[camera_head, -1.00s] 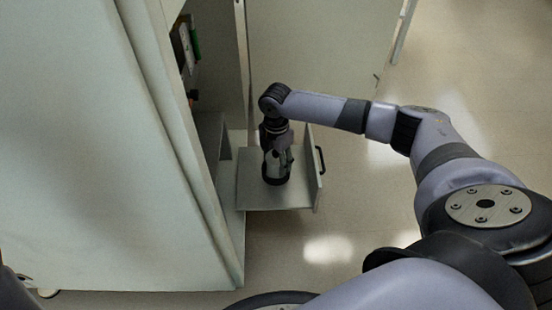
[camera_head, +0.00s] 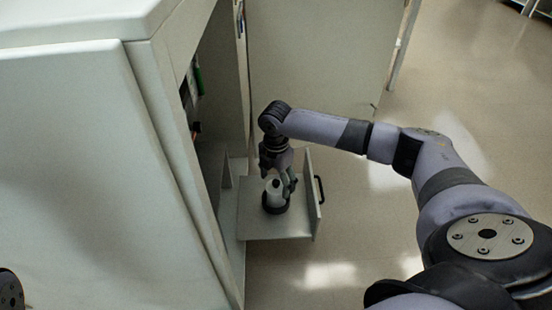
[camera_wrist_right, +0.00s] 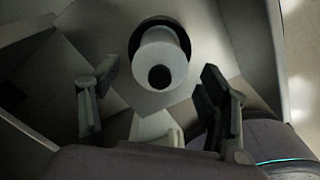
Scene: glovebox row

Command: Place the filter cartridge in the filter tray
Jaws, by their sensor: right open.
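The filter cartridge (camera_head: 273,192), a white cylinder with a dark base ring and a dark hole in its top, stands upright on the pulled-out filter tray (camera_head: 255,228). In the right wrist view the cartridge (camera_wrist_right: 163,62) stands beyond the fingertips, clear of both fingers. My right gripper (camera_head: 281,176) is just above and beside the cartridge, pointing down. In the wrist view its two fingers (camera_wrist_right: 155,105) are spread wide with nothing between them. My left gripper is out of view.
The tray has a front panel with a black handle (camera_head: 320,190) on its right. The pale cabinet (camera_head: 85,170) rises close on the left, and its open door (camera_head: 320,70) stands behind. The floor right of the tray is free.

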